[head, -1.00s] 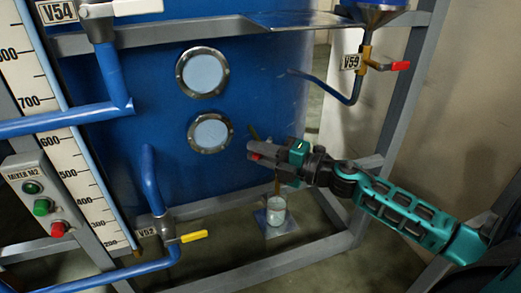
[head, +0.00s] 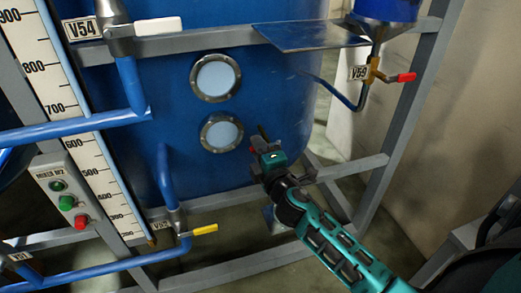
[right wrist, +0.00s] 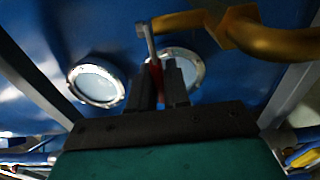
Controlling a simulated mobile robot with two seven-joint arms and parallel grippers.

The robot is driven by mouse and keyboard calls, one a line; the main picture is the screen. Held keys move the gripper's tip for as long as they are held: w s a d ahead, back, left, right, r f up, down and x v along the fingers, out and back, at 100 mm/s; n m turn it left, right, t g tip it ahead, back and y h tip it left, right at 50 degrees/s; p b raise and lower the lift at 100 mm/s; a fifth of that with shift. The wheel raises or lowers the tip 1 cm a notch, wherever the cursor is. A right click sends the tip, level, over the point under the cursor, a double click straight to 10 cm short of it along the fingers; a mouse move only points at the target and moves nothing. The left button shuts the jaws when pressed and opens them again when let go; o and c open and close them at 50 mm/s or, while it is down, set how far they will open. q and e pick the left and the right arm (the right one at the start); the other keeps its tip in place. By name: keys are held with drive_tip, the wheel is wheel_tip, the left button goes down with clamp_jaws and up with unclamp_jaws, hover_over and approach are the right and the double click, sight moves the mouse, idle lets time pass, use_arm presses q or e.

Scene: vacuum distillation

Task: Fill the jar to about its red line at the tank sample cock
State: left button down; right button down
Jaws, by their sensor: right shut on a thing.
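My right gripper (head: 259,146) is at the low front of the blue tank (head: 110,150), right of the lower round window. In the right wrist view the brass cock body (right wrist: 245,35) is above and to the right of the fingers. The plate under the cock (head: 269,214) shows only in part behind my right arm. The jar is hidden, so its liquid level cannot be seen. My left gripper is not in view.
Grey frame bars (head: 365,168) run below and to the right of the tank. Valve V59 (head: 374,72) with a red handle is at upper right. A yellow-handled valve (head: 204,229) and blue pipes (head: 165,180) are at lower left. A mixer button box (head: 66,195) is at left.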

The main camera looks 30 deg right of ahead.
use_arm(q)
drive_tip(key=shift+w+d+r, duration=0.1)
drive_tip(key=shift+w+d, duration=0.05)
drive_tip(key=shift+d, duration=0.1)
use_arm(e)
drive_tip(key=shift+w+m+h, duration=0.15)
drive_tip(key=shift+m+h, duration=0.25)
drive_tip(key=shift+h, duration=0.2)
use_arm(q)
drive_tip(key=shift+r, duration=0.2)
use_arm(e)
drive_tip(key=shift+d, duration=0.1)
drive_tip(key=c, duration=1.2)
unclamp_jaws()
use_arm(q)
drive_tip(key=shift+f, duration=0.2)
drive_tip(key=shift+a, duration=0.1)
